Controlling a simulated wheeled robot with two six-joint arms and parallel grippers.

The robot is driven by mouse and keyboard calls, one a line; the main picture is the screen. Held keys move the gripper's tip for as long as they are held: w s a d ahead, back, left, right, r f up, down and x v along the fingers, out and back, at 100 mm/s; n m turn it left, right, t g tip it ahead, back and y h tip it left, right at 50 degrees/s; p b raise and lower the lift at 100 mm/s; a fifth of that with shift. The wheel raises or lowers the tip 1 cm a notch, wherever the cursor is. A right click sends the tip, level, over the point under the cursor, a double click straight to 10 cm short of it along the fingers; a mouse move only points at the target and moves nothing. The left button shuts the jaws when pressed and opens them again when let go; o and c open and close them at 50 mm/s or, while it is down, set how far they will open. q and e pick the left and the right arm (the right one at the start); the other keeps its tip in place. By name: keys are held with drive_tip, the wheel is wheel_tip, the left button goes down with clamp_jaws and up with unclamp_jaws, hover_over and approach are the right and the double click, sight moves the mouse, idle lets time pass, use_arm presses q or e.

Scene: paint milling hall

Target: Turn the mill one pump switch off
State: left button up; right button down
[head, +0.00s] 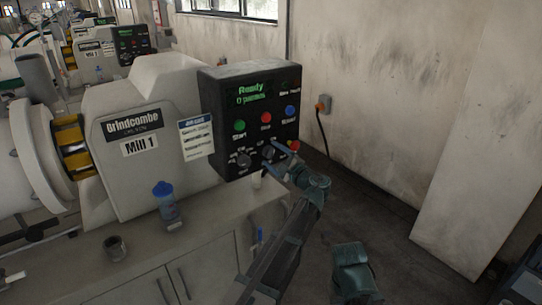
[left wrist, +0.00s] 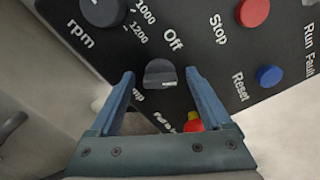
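The Mill 1 control box (head: 222,105) is black and fixed at the right end of the mill. The mill one pump switch (left wrist: 160,73) is a dark rotary knob low on its face, with an "Off" label beside it and a partly covered "pump" label. It also shows low on the box in the head view (head: 268,152). My left gripper (head: 275,154) is at this knob. In the left wrist view the blue fingers of the left gripper (left wrist: 160,78) are open, one on each side of the knob, with visible gaps.
A red and yellow emergency stop (left wrist: 193,122) sits close to one finger. An rpm knob (head: 244,160), a red Stop button (head: 266,118) and a blue Reset button (head: 290,112) are nearby.

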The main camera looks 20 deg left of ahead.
use_arm(q)
clamp_jaws()
drive_tip(key=shift+n, duration=0.3)
drive_tip(key=n, duration=0.5)
drive_tip(key=shift+s+f, duration=0.1)
drive_tip(key=shift+f, duration=0.05)
drive_tip(key=n, duration=0.6)
drive_tip(key=shift+f, duration=0.15)
drive_tip(key=shift+n, duration=0.3)
drive_tip(key=shift+o, duration=0.3)
unclamp_jaws()
